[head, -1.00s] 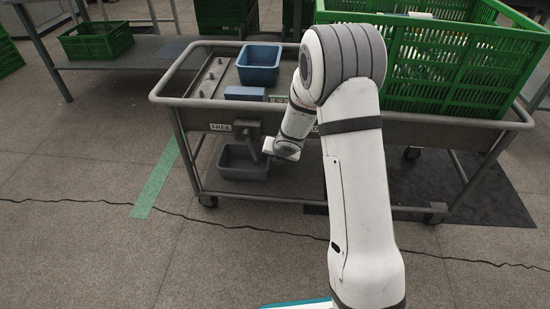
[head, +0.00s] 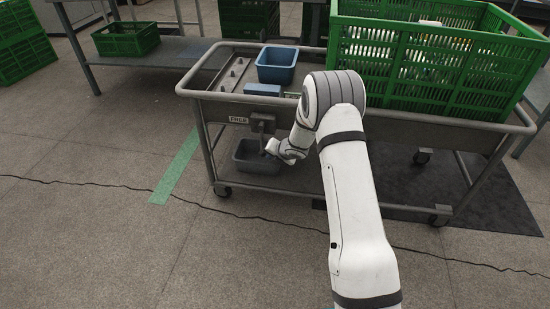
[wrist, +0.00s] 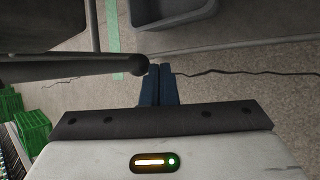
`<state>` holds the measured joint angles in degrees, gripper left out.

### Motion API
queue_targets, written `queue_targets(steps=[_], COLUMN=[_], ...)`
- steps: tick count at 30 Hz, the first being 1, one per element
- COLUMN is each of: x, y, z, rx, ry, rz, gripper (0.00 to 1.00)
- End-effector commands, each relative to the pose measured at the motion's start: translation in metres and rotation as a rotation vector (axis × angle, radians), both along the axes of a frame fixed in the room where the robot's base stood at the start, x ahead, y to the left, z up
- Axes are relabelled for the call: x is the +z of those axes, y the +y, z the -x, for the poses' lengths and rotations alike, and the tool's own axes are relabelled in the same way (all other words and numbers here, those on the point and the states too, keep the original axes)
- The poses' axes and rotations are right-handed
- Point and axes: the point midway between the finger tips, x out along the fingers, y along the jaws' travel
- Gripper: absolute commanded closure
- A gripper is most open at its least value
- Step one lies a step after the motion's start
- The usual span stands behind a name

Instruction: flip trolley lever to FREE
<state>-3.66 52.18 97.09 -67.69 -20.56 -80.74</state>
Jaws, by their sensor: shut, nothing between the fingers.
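The trolley lever (wrist: 70,67) shows in the wrist view as a dark bar from the left, ending in a round knob. In the head view, its dark mount (head: 262,122) sits on the trolley's front beam, right of the FREE label (head: 238,120). The lever's lower part hangs beside my gripper, and its exact angle is hard to tell. My gripper (head: 269,148) is at the lever's lower end. In the wrist view, my dark blue fingers (wrist: 159,72) are shut and empty, just right of the knob. I cannot tell whether they touch it.
The metal trolley (head: 184,92) carries a blue bin (head: 277,65) and a large green crate (head: 430,70). A grey bin (head: 257,158) is below the lever. A green floor strip (head: 176,168) lies left of the trolley. The floor at front left is clear.

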Motion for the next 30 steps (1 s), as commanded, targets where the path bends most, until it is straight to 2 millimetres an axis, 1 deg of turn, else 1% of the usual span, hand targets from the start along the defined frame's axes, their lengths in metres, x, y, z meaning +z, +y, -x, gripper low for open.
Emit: queue_targets(steps=[7, 22, 26, 30], x=[-0.002, -0.002, -0.001, 0.005], y=[0.008, 0.011, 0.008, -0.005], z=[-0.004, -0.004, -0.002, 0.007], rx=[0.003, 0.005, 0.005, 0.004], ry=[-0.001, -0.001, 0.001, 0.000], rz=[0.001, 0.002, 0.002, 0.002], gripper=[1.00, 1.00, 1.00, 1.00])
